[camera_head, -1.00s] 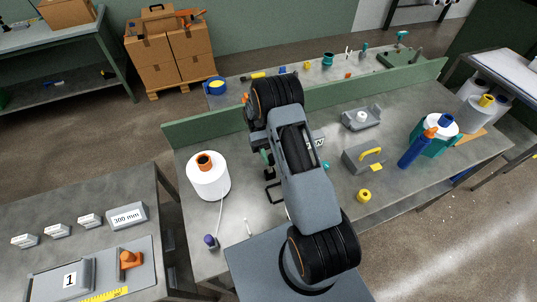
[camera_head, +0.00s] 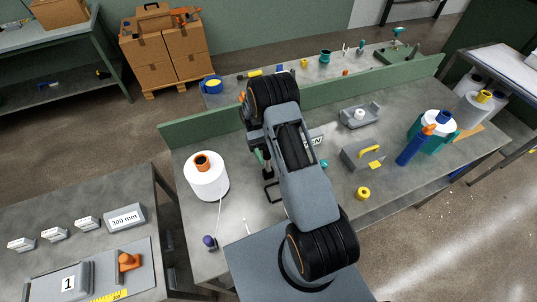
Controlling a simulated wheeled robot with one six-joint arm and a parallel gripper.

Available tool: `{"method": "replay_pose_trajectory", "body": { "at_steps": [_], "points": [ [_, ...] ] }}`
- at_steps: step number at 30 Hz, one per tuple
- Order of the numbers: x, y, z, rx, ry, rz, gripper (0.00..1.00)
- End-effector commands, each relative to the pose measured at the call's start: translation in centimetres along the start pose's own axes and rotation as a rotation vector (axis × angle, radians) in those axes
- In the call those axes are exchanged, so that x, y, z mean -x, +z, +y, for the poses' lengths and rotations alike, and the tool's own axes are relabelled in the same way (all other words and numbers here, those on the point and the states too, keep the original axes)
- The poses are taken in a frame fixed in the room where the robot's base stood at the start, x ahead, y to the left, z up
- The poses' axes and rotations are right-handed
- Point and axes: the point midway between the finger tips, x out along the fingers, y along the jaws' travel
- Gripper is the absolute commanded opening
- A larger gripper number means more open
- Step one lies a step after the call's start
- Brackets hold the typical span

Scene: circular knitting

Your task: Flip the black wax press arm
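I cannot clearly make out the black wax press arm. A thin black bracket-like part (camera_head: 271,191) shows just left of my arm, above the table, and I cannot tell whether it belongs to the press. A small green and dark part (camera_head: 260,159) shows above it, also largely covered. My own arm stretches away over the middle of the table (camera_head: 405,195) and hides what lies behind it. My gripper cannot be made out, so its fingers and whatever they may touch are hidden.
A white yarn cone (camera_head: 207,183) stands left of my arm, its yarn running near a purple-topped peg (camera_head: 209,242). To the right are a grey block with a yellow handle (camera_head: 369,152), a yellow ring (camera_head: 363,193) and a blue cylinder (camera_head: 410,150). A green ledge (camera_head: 205,127) edges the table's back.

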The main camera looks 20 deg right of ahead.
Motion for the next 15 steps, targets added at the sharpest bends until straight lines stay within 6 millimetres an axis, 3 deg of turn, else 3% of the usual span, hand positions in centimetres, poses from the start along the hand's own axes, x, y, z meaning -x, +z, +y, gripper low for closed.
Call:
{"method": "replay_pose_trajectory", "body": {
  "at_steps": [8,15],
  "points": [
    [0.1,0.6,0.1,0.0,-0.002,0.001,0.54],
    [0.2,4.1,0.0,0.0,-0.001,0.005,0.54]
  ]
}}
